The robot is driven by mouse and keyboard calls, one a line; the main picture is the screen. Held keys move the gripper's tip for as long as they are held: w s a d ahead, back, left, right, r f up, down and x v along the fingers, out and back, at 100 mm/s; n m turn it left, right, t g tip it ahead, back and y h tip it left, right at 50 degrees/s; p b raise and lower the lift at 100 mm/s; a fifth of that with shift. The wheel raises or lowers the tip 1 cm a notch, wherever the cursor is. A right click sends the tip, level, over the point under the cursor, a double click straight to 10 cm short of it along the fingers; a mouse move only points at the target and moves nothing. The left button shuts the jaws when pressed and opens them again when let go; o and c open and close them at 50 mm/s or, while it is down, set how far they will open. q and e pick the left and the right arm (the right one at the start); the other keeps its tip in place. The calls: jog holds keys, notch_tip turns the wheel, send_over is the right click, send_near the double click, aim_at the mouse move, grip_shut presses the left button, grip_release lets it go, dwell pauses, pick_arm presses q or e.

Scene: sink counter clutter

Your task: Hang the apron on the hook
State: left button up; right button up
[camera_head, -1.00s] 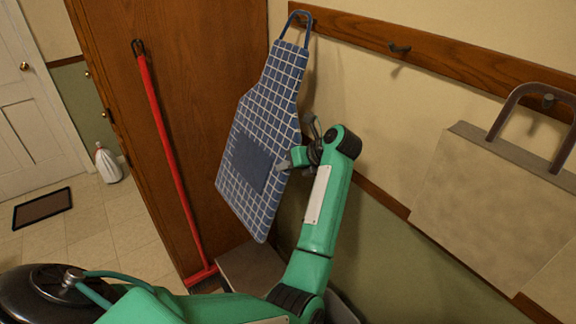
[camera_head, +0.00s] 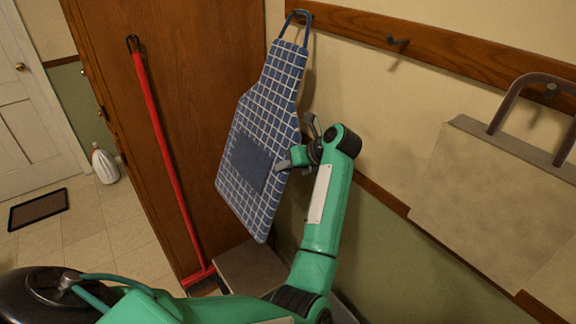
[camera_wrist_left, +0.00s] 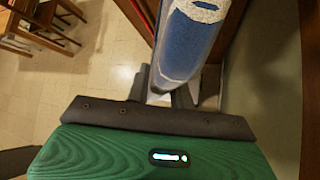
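The blue apron (camera_head: 262,120) with a white grid and a darker pocket is at the wall rail, its neck loop (camera_head: 303,16) up at the leftmost hook. I cannot tell fully whether the loop is over the hook. Its lower part tilts left, away from the wall. My left gripper (camera_head: 300,142) is at the apron's right edge, about halfway down. In the left wrist view, the apron (camera_wrist_left: 192,38) runs between the two dark fingers (camera_wrist_left: 163,92), which appear closed on it; the contact is partly hidden. My right gripper is not in view.
The wooden rail (camera_head: 450,50) has a free middle hook (camera_head: 397,41) and a right hook holding a beige bag-like item (camera_head: 490,195). A red broom (camera_head: 165,150) leans on the brown cabinet (camera_head: 210,110). A white bottle (camera_head: 104,163) and dark mat (camera_head: 38,208) are on the floor.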

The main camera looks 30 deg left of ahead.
pick_arm(q)
jog(key=o, duration=0.4)
